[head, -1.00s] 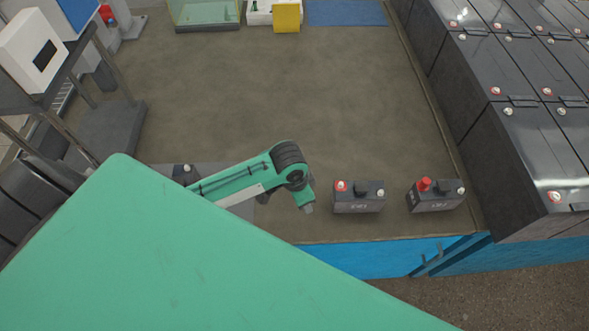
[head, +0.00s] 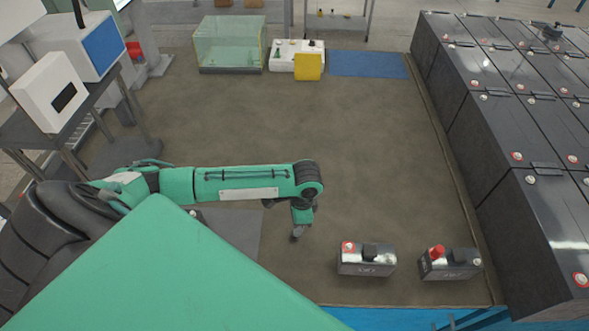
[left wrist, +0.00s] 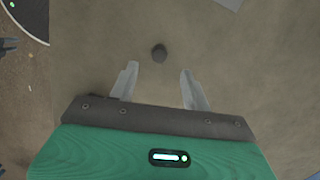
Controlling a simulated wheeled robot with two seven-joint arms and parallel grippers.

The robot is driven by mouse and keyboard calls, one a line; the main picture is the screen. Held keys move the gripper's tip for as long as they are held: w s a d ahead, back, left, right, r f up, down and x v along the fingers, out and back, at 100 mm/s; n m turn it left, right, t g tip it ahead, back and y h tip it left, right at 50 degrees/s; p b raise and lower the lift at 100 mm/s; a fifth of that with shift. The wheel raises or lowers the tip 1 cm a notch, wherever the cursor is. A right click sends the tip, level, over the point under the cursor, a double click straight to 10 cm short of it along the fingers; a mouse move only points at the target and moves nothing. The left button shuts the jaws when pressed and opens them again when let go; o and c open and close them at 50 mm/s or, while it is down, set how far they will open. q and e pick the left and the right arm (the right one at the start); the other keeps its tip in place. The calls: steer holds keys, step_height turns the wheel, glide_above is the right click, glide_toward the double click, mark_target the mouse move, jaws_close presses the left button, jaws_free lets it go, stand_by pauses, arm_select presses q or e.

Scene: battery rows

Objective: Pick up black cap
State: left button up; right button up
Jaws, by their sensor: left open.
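A small round black cap (left wrist: 159,53) lies on the brown bench top in the left wrist view. It sits just beyond and between the fingertips of my left gripper (left wrist: 158,78), apart from both. The gripper's two pale fingers are spread with nothing between them. In the head view my left gripper (head: 299,232) points down over the bench, left of two small batteries; I cannot make out the loose cap there. My right gripper is in neither view.
A dark battery (head: 367,260) and a second one with a red cap (head: 437,252) stand near the front right edge. Large black batteries (head: 520,130) line the right side. A glass box (head: 230,42), a yellow block (head: 308,67) and a blue mat (head: 367,64) are at the back. The bench middle is clear.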

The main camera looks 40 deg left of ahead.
arm_select(q)
steer(key=shift+f, duration=0.75)
step_height(320, 180, down, 5)
steer(key=shift+s+a+r+p, duration=0.1)
steer(key=shift+r+p, duration=0.05)
steer(key=shift+p, duration=0.7)
steer(key=shift+f, duration=0.3)
steer(key=shift+c, duration=0.5)
steer(key=c, duration=0.9)
